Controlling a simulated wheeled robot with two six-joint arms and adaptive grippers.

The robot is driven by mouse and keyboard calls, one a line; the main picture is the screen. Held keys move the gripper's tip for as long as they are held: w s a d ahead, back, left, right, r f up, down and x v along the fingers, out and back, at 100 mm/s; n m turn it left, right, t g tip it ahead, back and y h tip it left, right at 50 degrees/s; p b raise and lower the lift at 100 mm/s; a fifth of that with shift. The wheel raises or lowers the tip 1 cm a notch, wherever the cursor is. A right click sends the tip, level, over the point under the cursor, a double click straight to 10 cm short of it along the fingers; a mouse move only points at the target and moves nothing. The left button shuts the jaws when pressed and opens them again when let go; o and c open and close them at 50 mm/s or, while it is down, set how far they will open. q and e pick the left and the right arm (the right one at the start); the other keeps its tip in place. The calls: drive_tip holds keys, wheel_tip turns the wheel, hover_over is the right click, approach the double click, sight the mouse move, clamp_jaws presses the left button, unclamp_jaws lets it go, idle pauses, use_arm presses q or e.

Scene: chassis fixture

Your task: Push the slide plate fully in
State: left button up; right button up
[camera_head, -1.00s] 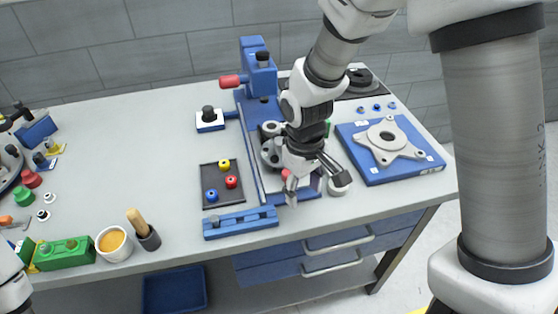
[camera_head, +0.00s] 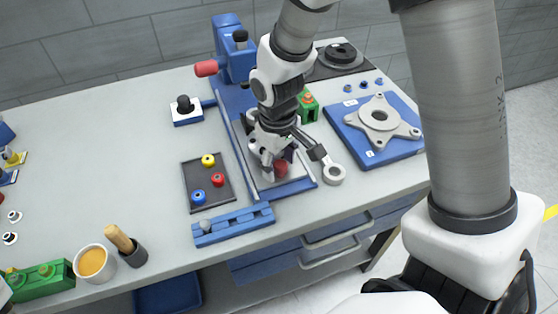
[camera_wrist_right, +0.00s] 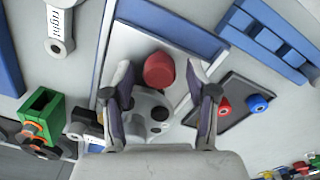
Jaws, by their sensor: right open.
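The slide plate (camera_head: 294,185) is a pale metal plate lying in the blue rails of the chassis fixture (camera_head: 231,100). It carries a red knob (camera_head: 281,168), which also shows in the right wrist view (camera_wrist_right: 158,70). My right gripper (camera_head: 294,163) is open over the plate. In the wrist view its two fingers (camera_wrist_right: 160,82) stand apart on either side of the knob, with gaps showing; I cannot tell whether either touches it. The gripper and wrist hide the rear part of the plate. My left gripper is not in view.
A black tray with coloured buttons (camera_head: 190,173) and a slotted blue bar (camera_head: 235,226) lie left and in front. A blue board with a metal flange (camera_head: 380,115) is at the right. The table's left middle is clear.

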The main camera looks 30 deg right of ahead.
drive_tip(key=shift+s, duration=0.1)
drive_tip(key=shift+c, duration=0.4)
clamp_jaws()
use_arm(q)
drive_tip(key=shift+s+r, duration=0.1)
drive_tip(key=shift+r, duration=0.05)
